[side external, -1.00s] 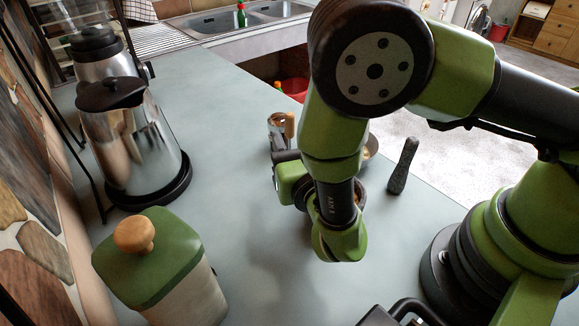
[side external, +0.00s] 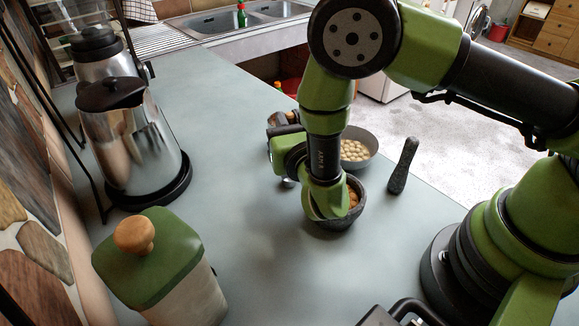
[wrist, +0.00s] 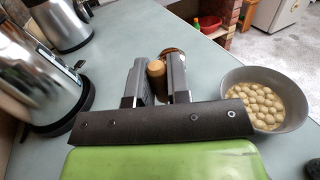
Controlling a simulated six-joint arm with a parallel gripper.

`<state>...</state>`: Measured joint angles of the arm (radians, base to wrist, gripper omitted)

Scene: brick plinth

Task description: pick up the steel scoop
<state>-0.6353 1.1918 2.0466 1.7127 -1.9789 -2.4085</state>
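A grey bowl of pale round pieces (wrist: 285,82) stands right of the gripper. A dark mortar (side external: 337,221) is below my wrist, with a dark pestle (side external: 403,166) upright to its right. Steel pots (side external: 138,150) and a green-lidded canister (side external: 165,262) stand left. The counter between is clear.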

